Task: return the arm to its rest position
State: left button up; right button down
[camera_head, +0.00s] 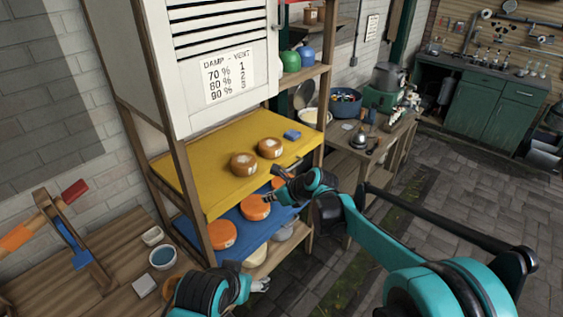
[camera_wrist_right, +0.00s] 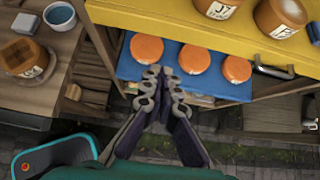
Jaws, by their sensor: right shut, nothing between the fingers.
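My right arm (camera_head: 375,225) reaches in from the right in the head view. Its gripper (camera_head: 273,185) is in front of the shelf unit, by the edge of the yellow shelf. In the right wrist view, the gripper (camera_wrist_right: 160,72) has its fingers together with nothing between them, overlapping the blue shelf (camera_wrist_right: 208,84) in the picture. My left arm (camera_head: 210,290) shows at the bottom of the head view. Its gripper (camera_head: 260,285) is small and partly hidden, so its jaws cannot be read.
The yellow shelf (camera_head: 205,160) holds two brown round items (camera_head: 243,164) and a blue block (camera_head: 292,135). Orange rounds (camera_head: 222,235) sit on the blue shelf below. A wooden table (camera_head: 120,262) is at left, a workbench (camera_head: 345,140) behind. Paved floor (camera_head: 470,185) is open at right.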

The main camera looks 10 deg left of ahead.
jog(key=s+d+r+n+t+h+b, duration=0.15)
jog(key=s+d+n, duration=0.35)
jog(key=d, duration=0.5)
jog(key=s+d+r+n+h+b, duration=0.1)
jog(key=s+d+r+n+h, duration=0.1)
jog(key=s+d+n, duration=0.65)
jog(key=s+d+f+n+h, duration=0.1)
jog(key=s+d+f+n, duration=0.1)
jog(key=d, duration=0.4)
jog(key=s+d+f+n+h+b, duration=0.1)
jog(key=s+d+f+n+h, duration=0.1)
jog(key=s+d, duration=0.4)
jog(key=s+d+f+n+t+h, duration=0.1)
jog(key=s+d+f+n, duration=0.2)
jog(key=s+d+n, duration=0.2)
jog(key=shift+s+d+f+n+h, duration=0.35)
jog(key=shift+d+n, duration=0.1)
jog(key=shift+d, duration=0.25)
